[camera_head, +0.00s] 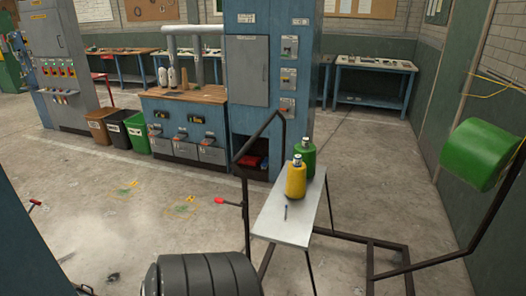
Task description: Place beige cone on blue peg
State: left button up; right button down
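No gripper of mine shows in the head view. A small blue upright thing, perhaps the blue peg (286,212), stands on the narrow light-grey table (285,235) right of centre. A yellow cone-like container (295,182) and a green one (307,160) stand behind it on the same table. Pale cream upright shapes, possibly the beige cones (163,77), stand on the wooden-topped blue workbench (190,95) further back. They are too small to identify surely.
Dark metal frame bars (380,240) run around the grey table. A green cylinder (480,155) hangs at the right. A black ribbed roll (200,275) lies at the front. Coloured bins (137,132) stand left of the workbench. Concrete floor (150,205) is mostly open at left.

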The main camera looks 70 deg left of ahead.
aim_at(285, 219)
jog(key=j+u, duration=0.25)
jog(key=j, duration=0.15)
jog(key=i+j+u, duration=0.25)
jog(key=j+u, duration=0.25)
jog(key=j, duration=0.25)
